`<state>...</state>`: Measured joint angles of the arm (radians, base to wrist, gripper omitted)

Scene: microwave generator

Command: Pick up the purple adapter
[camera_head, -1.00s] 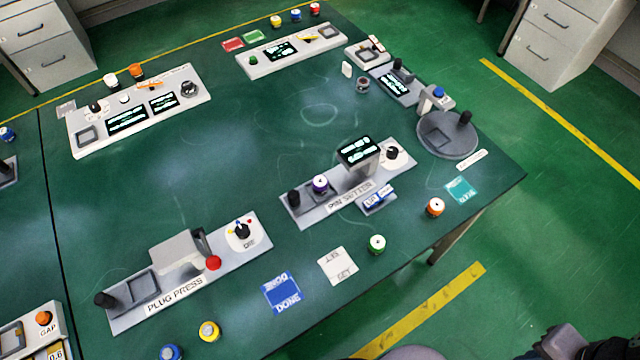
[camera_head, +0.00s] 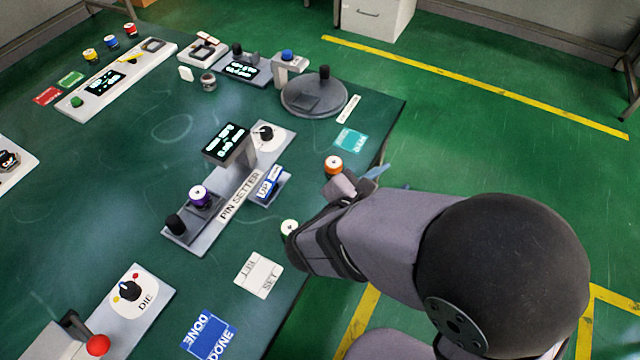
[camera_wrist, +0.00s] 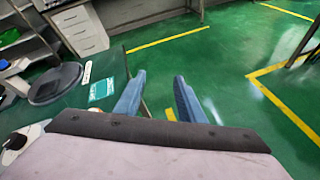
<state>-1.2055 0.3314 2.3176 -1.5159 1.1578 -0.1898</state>
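The purple adapter (camera_head: 200,196) is a short purple cylinder with a white top. It sits upright on the pin setter (camera_head: 222,212), in the pad beside a black knob, in the head view. My gripper (camera_head: 372,173) is to the right of it, past the table's right edge and beyond the orange adapter. In the wrist view my gripper (camera_wrist: 160,98) shows two blue fingers apart with nothing between them. The purple adapter is not in the wrist view.
An orange adapter (camera_head: 333,166) and a partly hidden green one (camera_head: 289,228) stand near my arm. The pin setter's raised display (camera_head: 226,143) is an obstacle beside the purple adapter. A round grey turntable (camera_head: 318,92) stands farther back. Open tabletop (camera_head: 120,180) lies to the left.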

